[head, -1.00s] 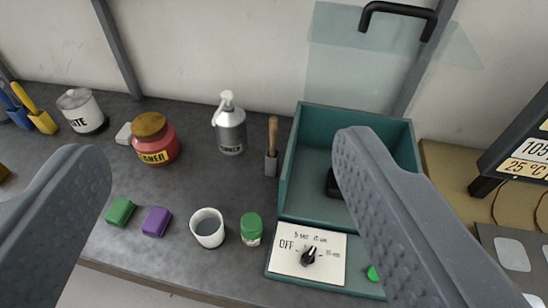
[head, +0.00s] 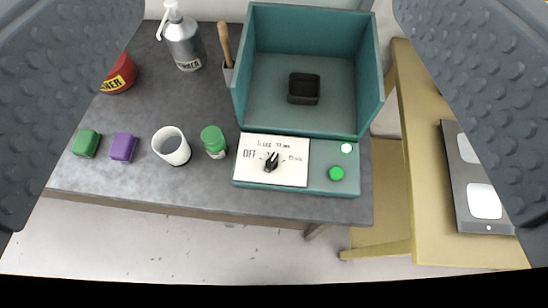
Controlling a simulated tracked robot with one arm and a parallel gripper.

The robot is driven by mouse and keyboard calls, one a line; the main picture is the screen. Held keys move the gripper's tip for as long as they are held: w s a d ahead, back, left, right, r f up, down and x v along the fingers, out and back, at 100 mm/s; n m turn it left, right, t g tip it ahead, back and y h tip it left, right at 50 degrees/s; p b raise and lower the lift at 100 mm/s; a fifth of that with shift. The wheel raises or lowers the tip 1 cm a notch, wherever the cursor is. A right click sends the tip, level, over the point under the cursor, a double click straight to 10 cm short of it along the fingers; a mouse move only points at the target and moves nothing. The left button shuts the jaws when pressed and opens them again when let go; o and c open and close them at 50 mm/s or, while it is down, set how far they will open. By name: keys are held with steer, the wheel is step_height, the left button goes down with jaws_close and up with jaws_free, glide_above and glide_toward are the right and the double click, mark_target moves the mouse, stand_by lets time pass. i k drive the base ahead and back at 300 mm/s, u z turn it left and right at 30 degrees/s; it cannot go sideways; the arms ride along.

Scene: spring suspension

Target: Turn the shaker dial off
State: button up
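The shaker (head: 240,95) is a teal open box on the dark bench with a black holder (head: 304,88) inside. Its white front panel (head: 297,175) carries a black dial (head: 271,162), with OFF marked to the left and time marks above and to the right. The dial's pointer appears to point up, slightly right, not at OFF.
A yellowish table (head: 440,180) with a grey device is at right. Floor in front is clear.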

mark_target(272, 163)
steer(key=u, duration=1.6)
steer(key=k, duration=1.15)
steer(key=z, duration=0.75)
steer(key=i, duration=1)
steer(key=u, duration=0.05)
